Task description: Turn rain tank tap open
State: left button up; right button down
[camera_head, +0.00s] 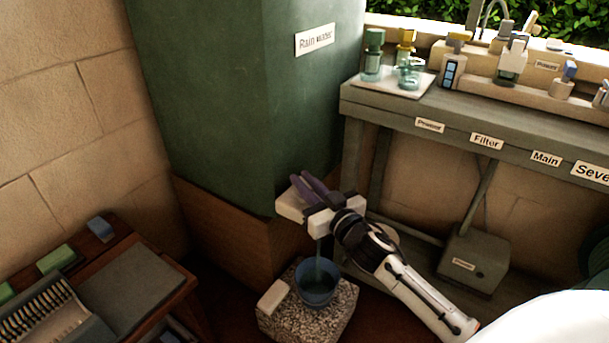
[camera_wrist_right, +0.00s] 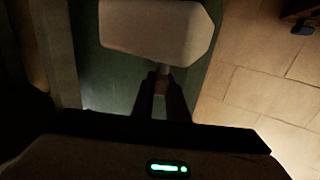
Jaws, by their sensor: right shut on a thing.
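The green rain tank (camera_head: 215,90) stands at the back with a "Rain water" label (camera_head: 314,40). At its lower front corner is a pale tap block (camera_head: 291,206), which also shows large in the wrist view (camera_wrist_right: 155,30). My right gripper (camera_head: 312,190) is at the tap, its dark fingers shut on a small part of it. In the wrist view my right gripper (camera_wrist_right: 162,88) grips a small pale piece just below the block. The gripper hides much of the tap. A thin bluish streak (camera_head: 319,262), apparently water, runs down into the blue pot (camera_head: 316,291). My left gripper is out of view.
The pot stands on a speckled stone block (camera_head: 331,324). A grey bench (camera_head: 470,115) with labels, bottles and a tray (camera_head: 394,86) is on the right. A low wooden table (camera_head: 184,284) with a brush is at the lower left. A grey box (camera_head: 474,260) sits under the bench.

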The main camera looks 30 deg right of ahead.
jog(key=shift+d+r+n+y+p, duration=0.1)
jog(key=shift+r+n+y+p, duration=0.1)
jog(key=shift+n+y+p, duration=0.4)
jog(key=n+y+p, duration=0.1)
jog(key=y, duration=0.2)
jog(key=shift+f+n+y, duration=0.1)
jog(key=shift+n+y, duration=0.2)
jog(key=shift+n, duration=0.1)
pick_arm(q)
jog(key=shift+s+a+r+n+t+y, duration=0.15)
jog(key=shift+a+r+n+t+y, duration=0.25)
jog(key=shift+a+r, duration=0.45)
pick_arm(e)
jog(key=shift+f+n+g+y, duration=0.1)
jog(key=shift+n+g+y, duration=0.75)
jog(key=shift+y, duration=0.65)
jog(key=shift+n, duration=0.25)
jog(key=c, duration=1.7)
grip_release()
jog(key=shift+c, duration=0.2)
pick_arm(q)
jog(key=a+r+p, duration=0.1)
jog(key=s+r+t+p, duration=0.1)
jog(key=p, duration=0.1)
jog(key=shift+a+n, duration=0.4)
pick_arm(e)
jog(key=v, duration=1)
